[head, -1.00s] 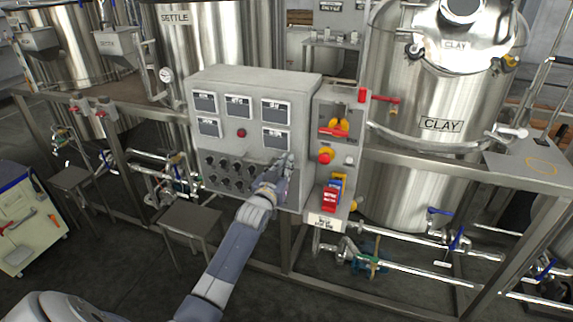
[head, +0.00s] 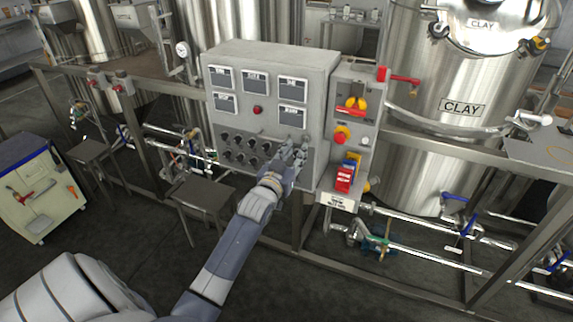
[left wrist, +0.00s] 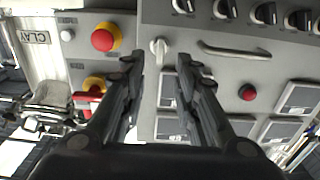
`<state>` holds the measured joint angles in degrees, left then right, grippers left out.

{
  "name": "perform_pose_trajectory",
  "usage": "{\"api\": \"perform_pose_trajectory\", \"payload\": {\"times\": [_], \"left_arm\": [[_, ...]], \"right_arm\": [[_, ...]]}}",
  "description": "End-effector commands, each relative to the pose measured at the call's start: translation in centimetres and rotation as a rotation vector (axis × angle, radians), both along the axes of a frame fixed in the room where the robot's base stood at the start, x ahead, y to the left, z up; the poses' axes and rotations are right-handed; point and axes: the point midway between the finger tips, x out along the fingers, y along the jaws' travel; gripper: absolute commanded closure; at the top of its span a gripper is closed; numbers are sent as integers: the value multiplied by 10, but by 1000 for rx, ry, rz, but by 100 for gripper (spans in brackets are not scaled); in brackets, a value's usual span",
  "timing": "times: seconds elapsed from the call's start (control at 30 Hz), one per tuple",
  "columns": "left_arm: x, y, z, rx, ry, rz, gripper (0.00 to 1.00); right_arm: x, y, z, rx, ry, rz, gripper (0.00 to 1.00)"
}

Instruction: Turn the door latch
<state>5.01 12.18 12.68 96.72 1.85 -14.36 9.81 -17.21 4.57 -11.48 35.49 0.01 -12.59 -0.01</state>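The door latch (left wrist: 158,47) is a small pale knob with a short lever on the grey control cabinet (head: 270,62). In the left wrist view it shows between my fingertips, close to the cabinet edge. In the head view my gripper hides it. My left gripper (head: 297,152) is at the lower right of the cabinet front. Its two fingers (left wrist: 160,66) are apart, one on each side of the latch. I cannot tell whether either finger touches it. My right gripper is not in view.
A bar handle (left wrist: 233,50), black knobs (head: 240,150) and a red button (head: 258,110) are on the cabinet front. Beside it stands a panel with a red emergency button (head: 341,134) and red-yellow switches (head: 352,107). A steel tank (head: 425,130) stands to the right.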

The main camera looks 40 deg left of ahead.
Motion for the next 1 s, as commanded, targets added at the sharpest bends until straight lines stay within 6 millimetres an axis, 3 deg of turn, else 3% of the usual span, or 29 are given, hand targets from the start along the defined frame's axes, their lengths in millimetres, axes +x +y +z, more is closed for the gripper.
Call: {"api": "perform_pose_trajectory", "payload": {"times": [0.2,0.4,1.0], "left_arm": [[-41,-10,0,-1,0,0,72],[-60,-15,0,-1,0,0,72],[-64,-16,0,-1,-1,0,72]], "right_arm": [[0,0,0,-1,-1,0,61],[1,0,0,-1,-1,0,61],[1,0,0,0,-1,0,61]]}}
